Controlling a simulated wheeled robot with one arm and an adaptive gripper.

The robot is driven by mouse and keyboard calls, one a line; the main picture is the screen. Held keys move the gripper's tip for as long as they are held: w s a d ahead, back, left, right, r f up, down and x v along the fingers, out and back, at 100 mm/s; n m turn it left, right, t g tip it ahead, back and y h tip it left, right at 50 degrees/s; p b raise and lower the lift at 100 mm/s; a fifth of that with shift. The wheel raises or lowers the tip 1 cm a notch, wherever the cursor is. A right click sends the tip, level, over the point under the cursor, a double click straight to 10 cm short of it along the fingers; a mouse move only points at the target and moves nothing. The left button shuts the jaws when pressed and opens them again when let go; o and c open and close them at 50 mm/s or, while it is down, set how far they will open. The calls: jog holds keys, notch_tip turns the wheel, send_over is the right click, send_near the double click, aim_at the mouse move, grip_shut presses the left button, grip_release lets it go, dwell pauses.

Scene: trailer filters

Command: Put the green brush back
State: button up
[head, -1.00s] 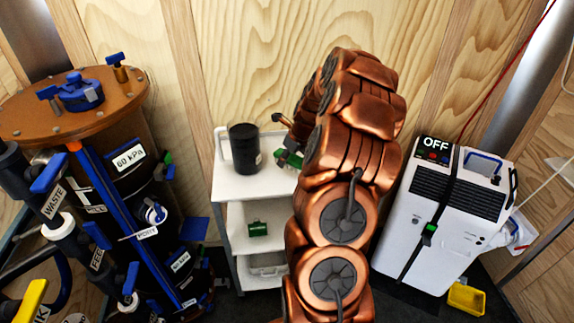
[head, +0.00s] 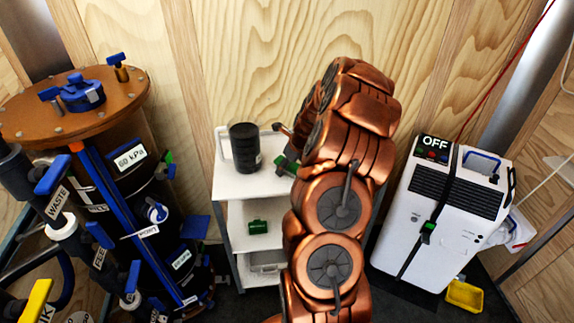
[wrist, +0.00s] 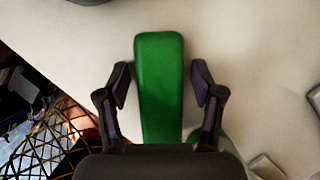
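The green brush (wrist: 159,85) shows in the wrist view as a long green handle above the white cart top, lying between the two fingers of my gripper (wrist: 160,88). A narrow gap shows on each side of the handle, so the fingers look open around it and not pressed on it. The handle's near end is hidden by the gripper body. In the head view my gripper (head: 286,160) is at the right part of the cart top, mostly hidden by my copper arm, with a bit of green beside it.
The white cart (head: 240,187) carries a black canister (head: 245,147) left of my gripper. A small green box (head: 258,227) sits on its middle shelf. A brown-topped tank (head: 75,120) with blue valves stands left. A white unit marked OFF (head: 440,215) stands right.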

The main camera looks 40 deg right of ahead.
jog(key=b+v, duration=0.2)
jog(key=v, duration=1)
jog(key=shift+w+r, duration=0.1)
jog(key=shift+r, duration=0.1)
jog(key=s+a+r+n+g+y, duration=0.1)
jog(key=s+a+r+n+g, duration=0.15)
jog(key=a+n, duration=0.9)
jog(key=s+a+r+n+g, duration=0.1)
jog(key=s+a+r+n, duration=0.4)
jog(key=a, duration=1.1)
jog(key=s+a+f+n+g, duration=0.1)
jog(key=s+a+n, duration=0.4)
jog(key=s+n, duration=0.4)
jog(key=s+a+f+n+g+h, duration=0.1)
jog(key=s+a+f+n+g, duration=0.1)
jog(key=s+a+n, duration=0.3)
jog(key=s+n, duration=0.4)
jog(key=s, duration=0.1)
jog(key=shift+s+a+h, duration=0.15)
jog(key=shift+s+h, duration=0.15)
